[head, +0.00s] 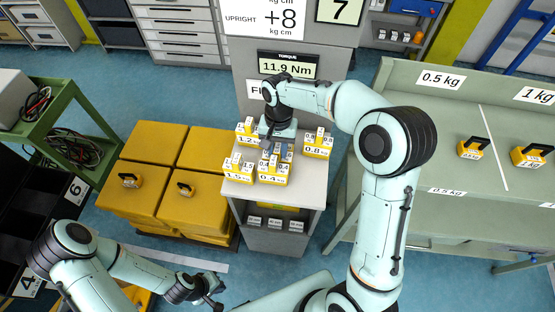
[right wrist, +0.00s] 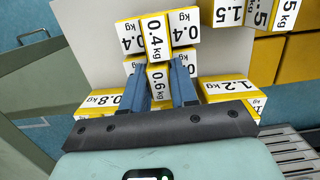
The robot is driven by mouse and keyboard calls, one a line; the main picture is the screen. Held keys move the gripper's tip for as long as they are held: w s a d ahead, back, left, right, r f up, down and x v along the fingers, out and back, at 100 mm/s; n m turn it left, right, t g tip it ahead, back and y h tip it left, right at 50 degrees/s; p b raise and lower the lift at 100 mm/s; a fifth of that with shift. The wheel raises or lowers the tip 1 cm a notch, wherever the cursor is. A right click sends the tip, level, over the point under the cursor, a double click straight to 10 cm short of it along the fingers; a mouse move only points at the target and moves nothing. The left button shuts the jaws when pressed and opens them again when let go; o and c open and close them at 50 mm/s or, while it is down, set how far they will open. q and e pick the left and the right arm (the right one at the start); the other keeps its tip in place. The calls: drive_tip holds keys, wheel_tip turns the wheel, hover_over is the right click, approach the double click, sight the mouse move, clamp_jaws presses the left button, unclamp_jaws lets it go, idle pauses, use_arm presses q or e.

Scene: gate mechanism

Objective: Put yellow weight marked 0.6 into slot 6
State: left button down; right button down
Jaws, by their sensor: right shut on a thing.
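The yellow weight marked 0.6 (right wrist: 160,84) shows its white labelled top between the blue fingers of my right gripper (right wrist: 159,66) in the right wrist view. The gripper is shut on it. A weight marked 0.4 (right wrist: 155,38) stands close beyond it. In the head view my right gripper (head: 276,146) is low over the small grey stand (head: 308,190), and the 0.6 weight is mostly hidden there. The label 6 (head: 75,188) is on a black slotted rack (head: 62,207) at the left. My left gripper (head: 214,294) is at the bottom, away from the weights; its jaws are unclear.
Weights marked 1.2 (head: 247,133), 0.8 (head: 317,146) and 1.5 (head: 238,168) crowd the stand. Yellow boxes (head: 150,145) are left of it. A green-grey bench (head: 450,120) with two more weights is at the right. Blue floor lies in front.

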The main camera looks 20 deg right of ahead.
drive_tip(key=shift+r, duration=0.2)
idle(0.6)
